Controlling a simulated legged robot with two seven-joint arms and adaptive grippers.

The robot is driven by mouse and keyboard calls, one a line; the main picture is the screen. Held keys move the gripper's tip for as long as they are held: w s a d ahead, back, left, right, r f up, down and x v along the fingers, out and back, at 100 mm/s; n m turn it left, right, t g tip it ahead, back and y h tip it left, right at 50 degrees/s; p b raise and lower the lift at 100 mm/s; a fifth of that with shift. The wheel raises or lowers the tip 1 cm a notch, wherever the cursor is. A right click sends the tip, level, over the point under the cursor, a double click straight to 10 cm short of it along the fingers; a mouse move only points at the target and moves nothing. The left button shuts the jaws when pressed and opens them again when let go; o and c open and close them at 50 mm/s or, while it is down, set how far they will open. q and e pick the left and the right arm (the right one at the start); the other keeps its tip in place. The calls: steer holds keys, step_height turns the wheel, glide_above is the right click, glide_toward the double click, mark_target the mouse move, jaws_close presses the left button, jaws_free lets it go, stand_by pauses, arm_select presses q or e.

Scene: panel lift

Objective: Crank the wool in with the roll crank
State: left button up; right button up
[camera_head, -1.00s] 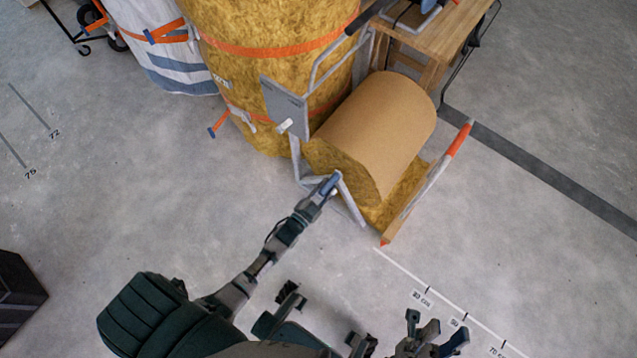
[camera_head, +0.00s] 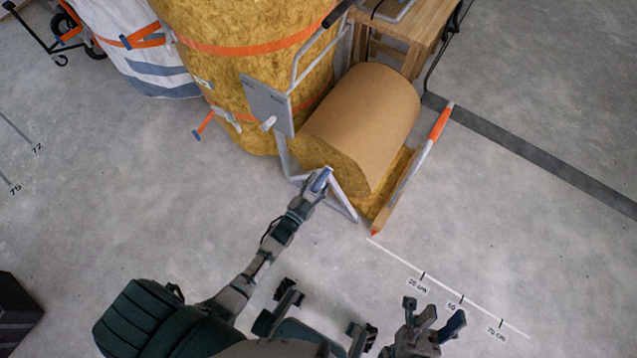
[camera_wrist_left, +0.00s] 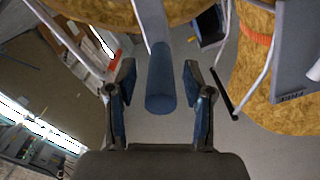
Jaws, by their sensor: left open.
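The wool roll (camera_head: 365,120), yellow with a brown paper face, lies in a grey metal stand (camera_head: 340,203). In the left wrist view a blue cylindrical crank handle (camera_wrist_left: 160,82) lies between the fingers of my left gripper (camera_wrist_left: 160,95), with gaps on both sides. In the head view my left gripper (camera_head: 314,185) is at the stand's near side, open around the handle. My right gripper (camera_head: 432,325) is at the bottom right, over bare floor, its fingers apart and empty.
A grey plate (camera_head: 267,103) on the stand faces me beside the roll. Large strapped wool bales (camera_head: 245,60) stand behind. A wooden table (camera_head: 405,40) is at the top. The floor at right, with a white scale line (camera_head: 450,285), is clear.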

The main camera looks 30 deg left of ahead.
arm_select(q)
steer(key=s+a, duration=0.1)
steer(key=s, duration=1.1)
